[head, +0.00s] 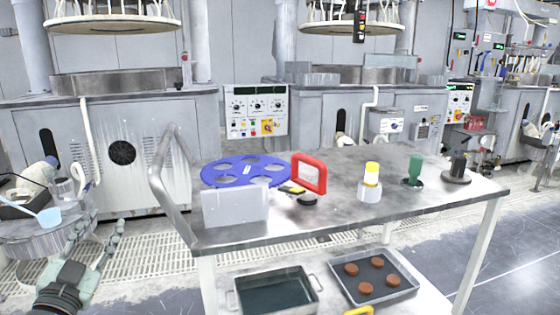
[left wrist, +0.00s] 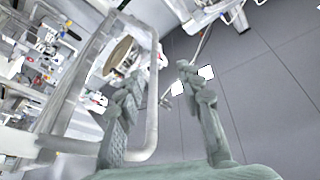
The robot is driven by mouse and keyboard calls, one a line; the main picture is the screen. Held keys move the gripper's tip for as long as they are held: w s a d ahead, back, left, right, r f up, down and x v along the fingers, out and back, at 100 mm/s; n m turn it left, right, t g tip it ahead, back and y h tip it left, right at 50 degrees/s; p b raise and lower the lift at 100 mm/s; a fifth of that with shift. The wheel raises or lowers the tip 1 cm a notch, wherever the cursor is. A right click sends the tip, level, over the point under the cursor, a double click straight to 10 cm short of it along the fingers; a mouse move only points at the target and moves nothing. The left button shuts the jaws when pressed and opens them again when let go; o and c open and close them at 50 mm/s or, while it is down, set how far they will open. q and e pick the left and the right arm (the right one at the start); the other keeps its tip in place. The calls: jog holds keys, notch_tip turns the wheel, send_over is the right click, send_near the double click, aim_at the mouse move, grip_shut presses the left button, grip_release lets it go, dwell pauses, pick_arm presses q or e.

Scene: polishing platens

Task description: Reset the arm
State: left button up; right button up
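My left gripper (head: 98,248) is at the lower left in the head view, left of the steel cart (head: 400,222) and its handle. In the left wrist view my left gripper (left wrist: 158,92) has its two grey-green fingers spread apart with nothing between them. The bent cart handle (left wrist: 150,120) shows behind the left finger in that view. My right gripper does not show in either view.
On the cart are a blue disc with holes (head: 246,170), a red frame (head: 310,174), a yellow-capped white bottle (head: 370,184) and a green-handled tool (head: 413,170). A grey tray (head: 375,278) is on the lower shelf. A side table (head: 45,240) stands at left.

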pick_arm(q)
jog(key=s+f+n+g+y, duration=0.2)
jog(key=s+f+g, duration=0.25)
jog(key=f, duration=0.85)
jog(key=s+f+n+g+y, duration=0.1)
jog(key=s+f+n+g, duration=0.3)
jog(key=f, duration=0.8)
jog(key=s+d+f+g+h, duration=0.1)
jog(key=s+d+f+g, duration=0.3)
jog(key=s+f, duration=0.4)
jog(key=s+d+f+m+g+h, duration=0.1)
jog(key=s+d+f+g, duration=0.2)
jog(key=s+f+g, duration=0.2)
jog(key=s+f, duration=0.3)
jog(key=s, duration=0.1)
jog(key=shift+s+d+f+m, duration=0.15)
jog(key=shift+d+f+m, duration=0.15)
jog(key=shift+d+f, duration=0.1)
